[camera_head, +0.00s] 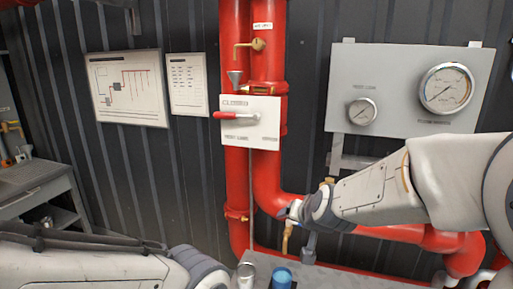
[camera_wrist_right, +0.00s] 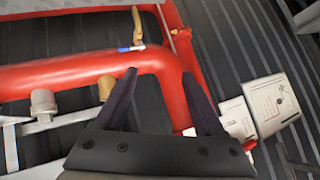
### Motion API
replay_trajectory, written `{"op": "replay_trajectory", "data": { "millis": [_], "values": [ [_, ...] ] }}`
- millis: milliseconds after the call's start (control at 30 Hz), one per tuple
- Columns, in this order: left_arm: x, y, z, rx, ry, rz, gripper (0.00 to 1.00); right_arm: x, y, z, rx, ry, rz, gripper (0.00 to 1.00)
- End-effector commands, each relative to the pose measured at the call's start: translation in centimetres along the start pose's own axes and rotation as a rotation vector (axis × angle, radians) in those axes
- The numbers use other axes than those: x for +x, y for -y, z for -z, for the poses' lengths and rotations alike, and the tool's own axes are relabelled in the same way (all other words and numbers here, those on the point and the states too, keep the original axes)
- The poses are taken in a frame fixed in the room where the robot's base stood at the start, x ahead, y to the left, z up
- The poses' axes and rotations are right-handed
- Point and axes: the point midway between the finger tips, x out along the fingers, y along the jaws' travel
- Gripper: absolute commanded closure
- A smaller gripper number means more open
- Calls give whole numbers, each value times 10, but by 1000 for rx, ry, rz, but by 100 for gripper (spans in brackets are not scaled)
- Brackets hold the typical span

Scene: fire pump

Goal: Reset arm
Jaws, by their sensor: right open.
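My right arm (camera_head: 375,192) reaches in from the right in the head view. Its wrist end is in front of the lower red pipe bend. In the right wrist view my right gripper (camera_wrist_right: 160,73) has its two dark fingers spread apart with nothing held between them. The red pipe (camera_wrist_right: 75,72) lies beyond the fingers; I cannot tell whether they touch it. My left arm (camera_head: 90,262) lies low at the left of the head view. Its gripper does not show.
A white plate (camera_head: 263,132) with a red lever (camera_head: 238,115) is on the red pipes. A gauge panel (camera_head: 395,65) hangs right. A grey bench (camera_head: 30,180) is left.

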Motion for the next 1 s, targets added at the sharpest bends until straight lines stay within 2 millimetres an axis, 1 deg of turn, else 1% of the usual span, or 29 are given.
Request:
{"op": "replay_trajectory", "data": {
  "millis": [33,100,200,400,633,667,700,867,1000],
  "values": [
    [0,0,0,0,0,0,100,-1,-24,-23,-32,71,-46,29],
    [0,0,0,0,0,0,100,-5,-48,-49,-81,153,-89,29],
    [0,0,0,0,0,0,100,-12,-73,-79,-138,251,-133,29],
    [0,0,0,0,0,0,100,-31,-114,-126,-218,412,-197,29],
    [0,0,0,0,0,0,100,-56,-149,-170,-285,573,-249,29],
    [0,0,0,0,0,0,100,-59,-148,-174,-298,587,-247,29],
    [0,0,0,0,0,0,100,-60,-137,-175,-322,590,-229,29],
    [0,0,0,0,0,0,100,-72,-108,-187,-399,630,-178,29],
    [0,0,0,0,0,0,100,-87,-83,-201,-477,671,-130,29]
  ]
}}
